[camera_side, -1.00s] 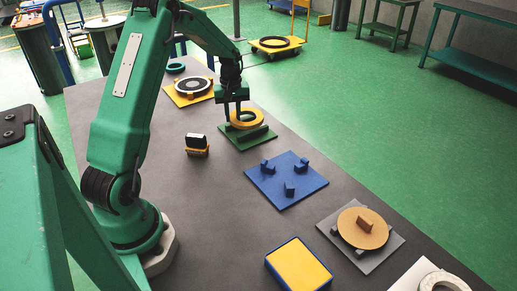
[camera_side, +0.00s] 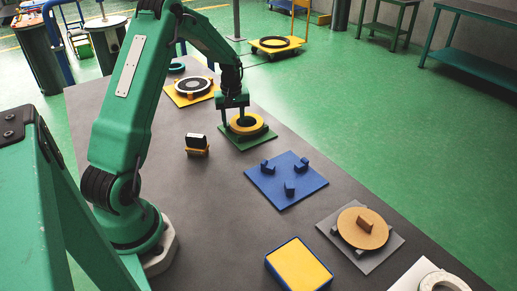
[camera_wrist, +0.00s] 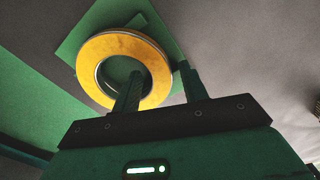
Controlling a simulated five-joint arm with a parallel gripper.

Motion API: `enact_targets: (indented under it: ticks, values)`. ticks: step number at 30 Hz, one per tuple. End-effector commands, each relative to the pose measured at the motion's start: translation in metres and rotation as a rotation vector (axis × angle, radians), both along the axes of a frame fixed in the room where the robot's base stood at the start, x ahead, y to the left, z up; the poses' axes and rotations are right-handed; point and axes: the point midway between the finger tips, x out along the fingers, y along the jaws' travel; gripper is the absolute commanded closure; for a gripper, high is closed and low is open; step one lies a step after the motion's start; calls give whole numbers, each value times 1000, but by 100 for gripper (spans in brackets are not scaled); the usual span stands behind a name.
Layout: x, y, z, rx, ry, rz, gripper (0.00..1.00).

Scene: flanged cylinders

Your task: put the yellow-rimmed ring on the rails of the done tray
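The yellow-rimmed ring (camera_side: 257,128) lies about flat over the green tray (camera_side: 243,146), whose rails are mostly hidden under it. In the wrist view the ring (camera_wrist: 92,55) shows a yellow face with a dark inner edge, and the green tray (camera_wrist: 88,31) spreads behind it. My gripper (camera_side: 235,117) is low over the ring's left and far side. In the wrist view my gripper (camera_wrist: 160,72) has its fingers spread, one across the ring's hole and the other outside its rim. I see a gap between the fingers and the ring's band.
A blue plate with pegs (camera_side: 287,194) lies nearer the camera, then a grey plate (camera_side: 385,257) bearing a tan disc (camera_side: 352,229). A yellow plate (camera_side: 181,101) with a round part is behind my gripper. A small black-and-yellow block (camera_side: 196,150) stands left of the green tray.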

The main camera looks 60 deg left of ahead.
Motion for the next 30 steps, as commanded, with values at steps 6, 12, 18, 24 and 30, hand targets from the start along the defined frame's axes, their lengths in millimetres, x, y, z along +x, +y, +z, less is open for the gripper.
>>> enact_targets:
  ticks: [6,12,18,24,30]
  values:
    - [0,0,4,1,-1,0,57]
    - [1,1,19,2,-3,0,57]
    - [1,1,48,3,-3,0,57]
    - [1,1,81,3,-4,0,57]
    - [0,1,108,1,-3,0,57]
